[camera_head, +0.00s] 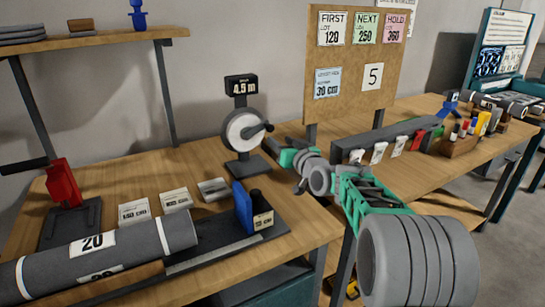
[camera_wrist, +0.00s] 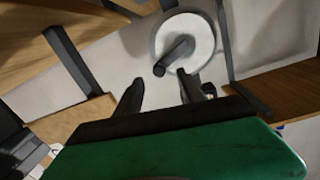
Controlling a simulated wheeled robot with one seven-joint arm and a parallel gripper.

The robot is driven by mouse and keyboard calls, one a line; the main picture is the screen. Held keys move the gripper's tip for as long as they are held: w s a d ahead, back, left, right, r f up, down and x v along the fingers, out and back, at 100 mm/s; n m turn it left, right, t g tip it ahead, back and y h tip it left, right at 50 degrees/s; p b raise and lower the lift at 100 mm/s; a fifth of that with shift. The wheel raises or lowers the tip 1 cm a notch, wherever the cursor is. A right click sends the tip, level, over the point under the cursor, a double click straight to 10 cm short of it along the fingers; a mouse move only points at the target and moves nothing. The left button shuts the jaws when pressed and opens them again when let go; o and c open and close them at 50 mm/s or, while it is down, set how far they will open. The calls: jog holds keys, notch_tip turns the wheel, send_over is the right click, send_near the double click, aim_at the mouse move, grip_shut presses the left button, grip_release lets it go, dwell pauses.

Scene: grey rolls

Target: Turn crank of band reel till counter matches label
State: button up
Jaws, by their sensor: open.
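The band reel (camera_head: 243,131) is a white disc in a dark ring on a black stand at the back of the bench. Its counter (camera_head: 241,87) on top reads 4.5 m. Its dark crank (camera_head: 266,127) sticks out toward the right; in the wrist view the crank (camera_wrist: 172,58) crosses the disc. My gripper (camera_head: 284,147) is just right of the reel and below the crank knob. In the wrist view my gripper (camera_wrist: 160,77) has its two dark fingers apart, with the crank end just beyond and between their tips. No contact shows.
A large grey roll (camera_head: 120,252) marked 20 lies at the front left. A red clamp tool (camera_head: 63,183), small cards (camera_head: 176,199) and a blue block (camera_head: 242,207) stand on the bench. The board (camera_head: 346,110) rises behind my arm. A wooden box (camera_head: 459,144) holds markers at right.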

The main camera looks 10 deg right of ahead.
aim_at(271, 129)
jog(key=shift+t, duration=0.3)
jog(key=x, duration=0.8)
jog(key=shift+w+d+r+p, duration=0.2)
jog(key=shift+d+r+p, duration=0.05)
jog(key=shift+r+p, duration=0.1)
grip_shut()
jog(key=shift+f, duration=0.1)
dwell(0.5)
